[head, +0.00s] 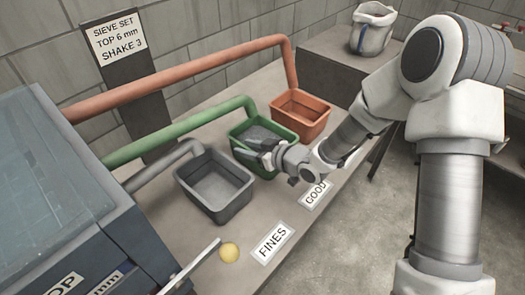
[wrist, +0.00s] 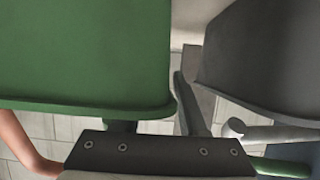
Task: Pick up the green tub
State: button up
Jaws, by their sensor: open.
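The green tub (head: 246,162) stands on the bench in the head view, between a grey tub and an orange tub, with greyish material inside. It fills the upper left of the wrist view (wrist: 85,55). My gripper (head: 258,148) is open at the near right side of the green tub, overlapping its rim in the head view. In the wrist view one dark finger shows in the gap between the green and grey tubs. The other finger is mostly hidden behind the green tub's rim. I cannot tell whether either finger touches the tub.
The grey tub (head: 214,188) stands close on the left, the orange tub (head: 302,112) close on the right. Green, orange and grey pipes run above from the blue machine (head: 50,180). Labels FINES (head: 272,242) and GOOD (head: 316,193) and a yellow ball (head: 229,252) lie in front.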

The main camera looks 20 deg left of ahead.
grip_shut()
dwell(1.3)
jog(key=shift+r, duration=0.1)
